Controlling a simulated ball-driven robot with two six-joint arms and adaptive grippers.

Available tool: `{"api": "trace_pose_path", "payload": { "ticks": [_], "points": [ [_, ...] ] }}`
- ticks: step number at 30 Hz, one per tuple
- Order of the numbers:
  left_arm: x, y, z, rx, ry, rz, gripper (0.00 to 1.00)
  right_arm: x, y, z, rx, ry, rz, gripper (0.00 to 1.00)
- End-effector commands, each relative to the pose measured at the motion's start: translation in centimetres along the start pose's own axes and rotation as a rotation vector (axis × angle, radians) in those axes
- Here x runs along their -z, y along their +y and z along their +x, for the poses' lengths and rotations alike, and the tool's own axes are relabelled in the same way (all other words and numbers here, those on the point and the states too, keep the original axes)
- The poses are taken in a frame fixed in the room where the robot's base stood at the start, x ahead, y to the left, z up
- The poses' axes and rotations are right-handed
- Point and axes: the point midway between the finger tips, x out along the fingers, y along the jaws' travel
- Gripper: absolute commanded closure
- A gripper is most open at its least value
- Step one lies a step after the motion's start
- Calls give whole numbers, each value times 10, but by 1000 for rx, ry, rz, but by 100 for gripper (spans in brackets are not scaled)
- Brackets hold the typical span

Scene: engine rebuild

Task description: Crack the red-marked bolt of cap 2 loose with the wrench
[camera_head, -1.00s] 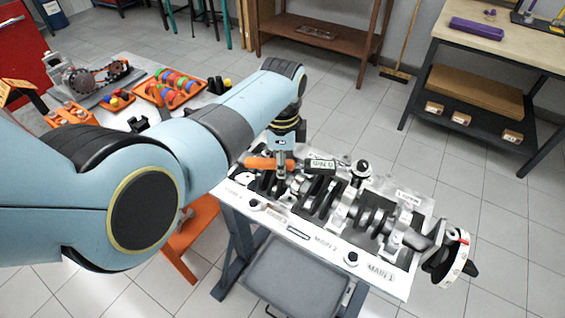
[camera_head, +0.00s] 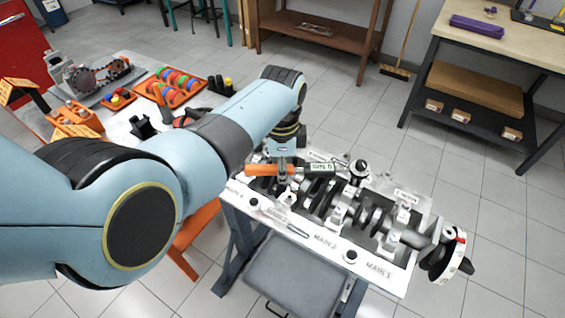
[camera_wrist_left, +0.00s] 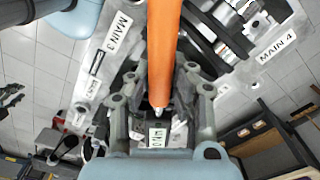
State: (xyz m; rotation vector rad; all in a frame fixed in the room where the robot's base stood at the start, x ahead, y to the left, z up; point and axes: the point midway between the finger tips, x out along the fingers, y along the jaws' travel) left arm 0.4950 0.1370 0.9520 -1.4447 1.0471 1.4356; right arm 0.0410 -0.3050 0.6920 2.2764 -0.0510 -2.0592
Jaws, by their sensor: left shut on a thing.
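My left gripper (camera_head: 286,168) is shut on the wrench's orange handle (camera_head: 262,170) above the engine bench. The wrench lies roughly level, and its small display (camera_head: 320,168) points to the right. In the left wrist view the orange handle (camera_wrist_left: 163,45) runs between the fingers, with part of the display (camera_wrist_left: 157,138) below. The crankshaft (camera_head: 372,218) lies in the block, with silver caps across it. I cannot make out the red-marked bolt or whether the wrench touches any bolt. My right gripper is out of view.
A white dial wheel (camera_head: 452,257) with a red mark stands at the crankshaft's right end. A dark-topped post (camera_head: 358,167) stands behind the wrench's right end. A grey tray (camera_head: 297,280) sits under the bench. A parts table with orange trays (camera_head: 172,88) is behind my arm.

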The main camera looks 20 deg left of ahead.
Motion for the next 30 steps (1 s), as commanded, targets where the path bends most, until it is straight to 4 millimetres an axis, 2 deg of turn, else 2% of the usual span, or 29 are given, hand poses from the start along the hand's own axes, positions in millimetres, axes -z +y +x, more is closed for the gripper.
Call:
{"api": "trace_pose_path", "payload": {
  "ticks": [17,30],
  "points": [
    [0,4,0,0,0,-22,100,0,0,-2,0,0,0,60],
    [2,20,0,-1,1,-103,100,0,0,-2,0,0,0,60]
  ]
}}
